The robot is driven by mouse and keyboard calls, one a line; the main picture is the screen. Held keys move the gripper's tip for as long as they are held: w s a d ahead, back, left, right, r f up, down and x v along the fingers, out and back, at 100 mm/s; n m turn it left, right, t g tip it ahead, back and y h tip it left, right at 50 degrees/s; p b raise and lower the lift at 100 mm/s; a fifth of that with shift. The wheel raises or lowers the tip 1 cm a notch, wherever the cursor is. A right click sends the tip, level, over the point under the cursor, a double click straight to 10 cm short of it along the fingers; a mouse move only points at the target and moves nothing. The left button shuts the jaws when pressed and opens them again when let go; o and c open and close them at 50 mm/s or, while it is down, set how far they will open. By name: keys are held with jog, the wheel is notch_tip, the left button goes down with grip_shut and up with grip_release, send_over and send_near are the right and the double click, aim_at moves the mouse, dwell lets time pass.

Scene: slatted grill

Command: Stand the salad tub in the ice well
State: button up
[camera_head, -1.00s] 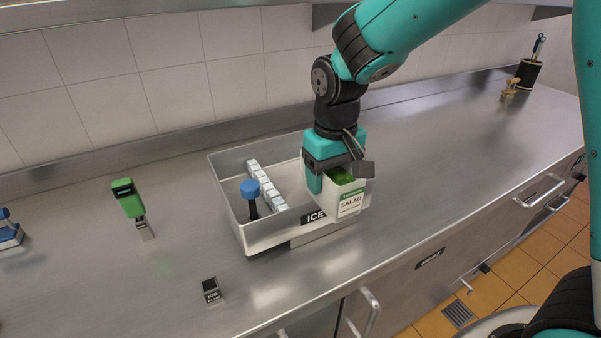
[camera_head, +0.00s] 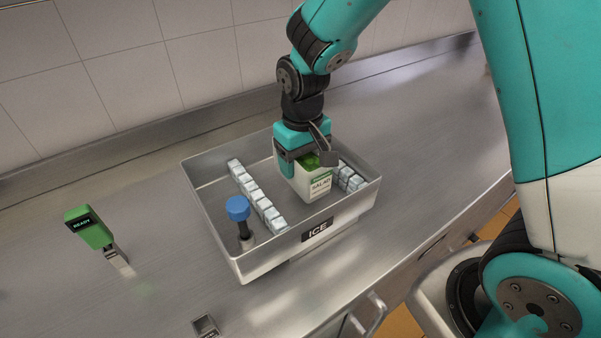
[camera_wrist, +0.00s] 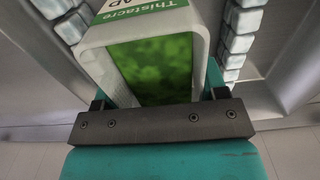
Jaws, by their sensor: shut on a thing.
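The salad tub (camera_head: 320,185) is white with a green top and a SALAD label, and it looks upright. My gripper (camera_head: 303,163) points down and is shut on it. The ice well (camera_head: 262,258) is a steel bin with an ICE plate on its front. The tub is inside the well's walls, in the gap between two rows of ice cubes. I cannot tell whether its base touches the well floor. In the wrist view the tub (camera_wrist: 150,65) sits between my gripper's fingers (camera_wrist: 158,92), with ice on both sides.
Ice cubes (camera_head: 256,193) line the left of the gap, and more cubes (camera_head: 348,178) line the right. A blue-capped post (camera_head: 238,208) stands in the well's front left corner. A green device reading READY (camera_head: 90,228) stands on the counter at left. The counter right of the well is clear.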

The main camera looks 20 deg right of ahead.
jog(key=shift+f+p, duration=0.35)
jog(key=shift+f, duration=1.75)
jog(key=shift+f, duration=0.1)
jog(key=o, duration=1.2)
jog(key=shift+f, duration=0.1)
notch_tip(320, 180, up, 12)
jog(key=b, duration=0.2)
jog(key=s+a+r+n+y, duration=0.1)
jog(key=s+r, duration=0.1)
jog(key=s, duration=0.4)
jog(key=s+a+r+n+y, duration=0.1)
jog(key=s+a+r+n, duration=0.1)
jog(key=s, duration=0.5)
jog(key=s+a+r+n+y, duration=0.1)
jog(key=s+r+y, duration=0.1)
jog(key=s, duration=0.5)
jog(key=shift+a+r+n, duration=0.1)
jog(key=shift+a+n, duration=0.2)
jog(key=shift+n, duration=0.1)
